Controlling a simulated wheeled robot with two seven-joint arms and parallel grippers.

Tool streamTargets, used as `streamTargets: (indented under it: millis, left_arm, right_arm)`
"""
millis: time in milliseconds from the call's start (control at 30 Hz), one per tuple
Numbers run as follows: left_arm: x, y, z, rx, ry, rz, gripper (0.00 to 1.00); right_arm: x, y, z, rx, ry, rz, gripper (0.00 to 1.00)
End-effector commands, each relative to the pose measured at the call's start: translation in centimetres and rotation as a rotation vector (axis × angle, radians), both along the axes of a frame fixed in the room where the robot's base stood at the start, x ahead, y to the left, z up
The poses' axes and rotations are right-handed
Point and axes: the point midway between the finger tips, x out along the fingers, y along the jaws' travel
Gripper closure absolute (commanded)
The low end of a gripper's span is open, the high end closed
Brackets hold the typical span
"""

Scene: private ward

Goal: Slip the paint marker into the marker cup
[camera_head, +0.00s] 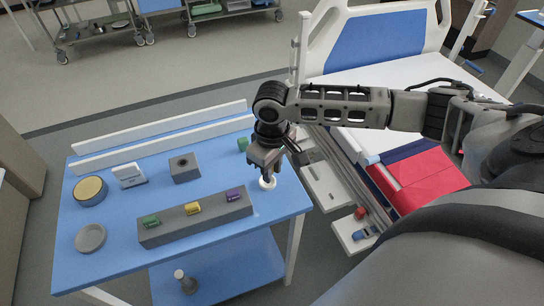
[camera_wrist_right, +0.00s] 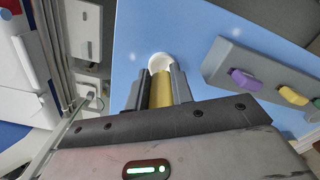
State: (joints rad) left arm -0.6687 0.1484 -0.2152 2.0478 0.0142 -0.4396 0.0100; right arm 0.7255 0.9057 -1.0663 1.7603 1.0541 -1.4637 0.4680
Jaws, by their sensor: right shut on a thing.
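My right gripper (camera_head: 266,172) is over the right part of the blue table, pointing down. In the right wrist view its two fingers (camera_wrist_right: 160,92) are shut on a gold-yellow cylinder, the paint marker (camera_wrist_right: 161,90). A white round piece (camera_wrist_right: 160,62) shows at the marker's far end; it also shows below the fingers in the head view (camera_head: 267,184). I cannot tell whether it is part of the marker or a holder under it. A grey block with a dark square-looking opening (camera_head: 184,168), perhaps the marker cup, stands left of the gripper. My left gripper is out of view.
A grey bar (camera_head: 194,218) with green, yellow and purple pieces lies in front. A green piece (camera_head: 243,145) stands behind the gripper. A yellow-topped round tin (camera_head: 90,190), a white card stand (camera_head: 129,175) and a grey dish (camera_head: 90,238) are at left. The bed is right.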

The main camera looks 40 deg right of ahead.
Motion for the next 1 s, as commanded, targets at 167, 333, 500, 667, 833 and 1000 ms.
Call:
streamTargets:
  millis: [167,333,500,667,833,1000]
  left_arm:
    - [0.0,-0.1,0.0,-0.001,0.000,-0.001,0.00]
    - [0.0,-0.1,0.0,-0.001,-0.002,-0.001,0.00]
    - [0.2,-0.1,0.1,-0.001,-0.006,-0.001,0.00]
    - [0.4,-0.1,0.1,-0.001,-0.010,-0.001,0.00]
    - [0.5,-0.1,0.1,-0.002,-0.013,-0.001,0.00]
    - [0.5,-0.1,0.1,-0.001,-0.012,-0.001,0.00]
  right_arm:
    - [0.0,0.0,0.0,0.000,0.000,0.000,1.00]
    - [0.0,0.0,0.0,0.000,0.000,0.000,1.00]
    - [0.0,0.0,-0.2,0.000,0.001,0.000,1.00]
    - [0.0,0.0,-0.5,0.000,0.001,0.000,1.00]
    - [0.0,0.0,-1.0,0.000,0.001,0.000,1.00]
    - [0.0,0.0,-1.4,0.000,0.001,0.000,1.00]
